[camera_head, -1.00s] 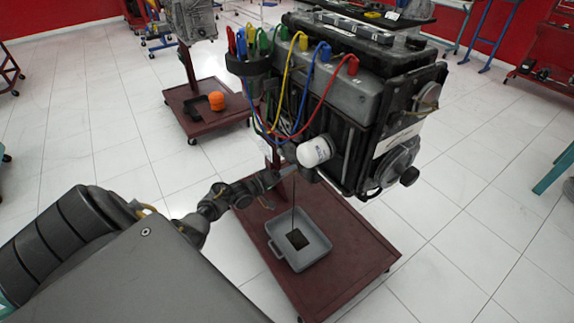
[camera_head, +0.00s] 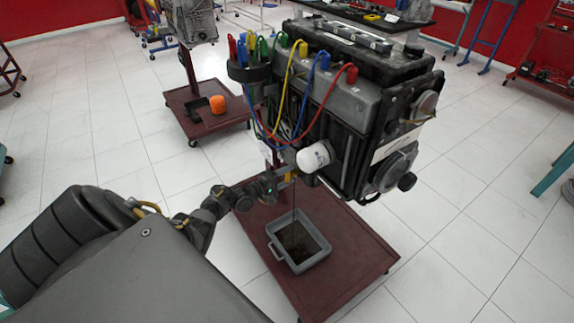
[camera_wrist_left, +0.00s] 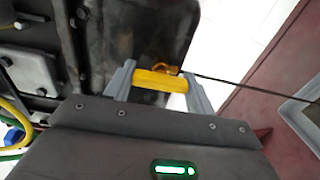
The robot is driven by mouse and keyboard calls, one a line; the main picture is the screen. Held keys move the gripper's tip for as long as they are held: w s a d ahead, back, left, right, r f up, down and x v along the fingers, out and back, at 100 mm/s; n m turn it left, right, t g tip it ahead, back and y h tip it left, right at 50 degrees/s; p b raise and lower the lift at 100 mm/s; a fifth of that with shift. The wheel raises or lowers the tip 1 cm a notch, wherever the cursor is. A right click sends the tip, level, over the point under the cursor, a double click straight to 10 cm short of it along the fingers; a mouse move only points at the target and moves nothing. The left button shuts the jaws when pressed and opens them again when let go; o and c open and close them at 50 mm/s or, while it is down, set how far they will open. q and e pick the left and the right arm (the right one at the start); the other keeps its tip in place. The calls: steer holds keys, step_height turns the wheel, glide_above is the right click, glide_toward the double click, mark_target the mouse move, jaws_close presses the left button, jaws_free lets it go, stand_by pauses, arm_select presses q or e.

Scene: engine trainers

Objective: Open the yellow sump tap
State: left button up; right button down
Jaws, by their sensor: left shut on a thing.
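The yellow sump tap (camera_wrist_left: 160,81) lies crosswise between the two grey fingers of my left gripper (camera_wrist_left: 159,76) in the left wrist view. The gripper is shut on it, with a finger at each end. In the head view the left gripper (camera_head: 284,178) is under the engine (camera_head: 345,100), just left of the white filter (camera_head: 313,157), and a bit of yellow shows there. A thin dark stream (camera_wrist_left: 240,84) runs from beside the tap down to the grey drain pan (camera_head: 318,231). Dark liquid (camera_head: 297,240) covers much of the pan's floor. My right gripper is not in view.
The pan stands on the engine stand's dark red base (camera_head: 350,235). Coloured cables (camera_head: 285,100) hang on the engine's near side above my arm. A second stand (camera_head: 185,105) with an orange object (camera_head: 217,104) stands behind. White floor is clear around them.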

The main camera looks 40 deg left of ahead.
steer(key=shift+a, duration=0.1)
arm_select(q)
steer(key=o, duration=1)
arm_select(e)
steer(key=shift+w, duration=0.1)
arm_select(q)
steer(key=p+v, duration=0.1)
steer(key=v, duration=1)
steer(key=shift+p, duration=0.35)
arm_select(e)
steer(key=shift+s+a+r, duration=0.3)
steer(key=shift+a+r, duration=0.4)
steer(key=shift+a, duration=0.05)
arm_select(q)
steer(key=shift+w, duration=0.1)
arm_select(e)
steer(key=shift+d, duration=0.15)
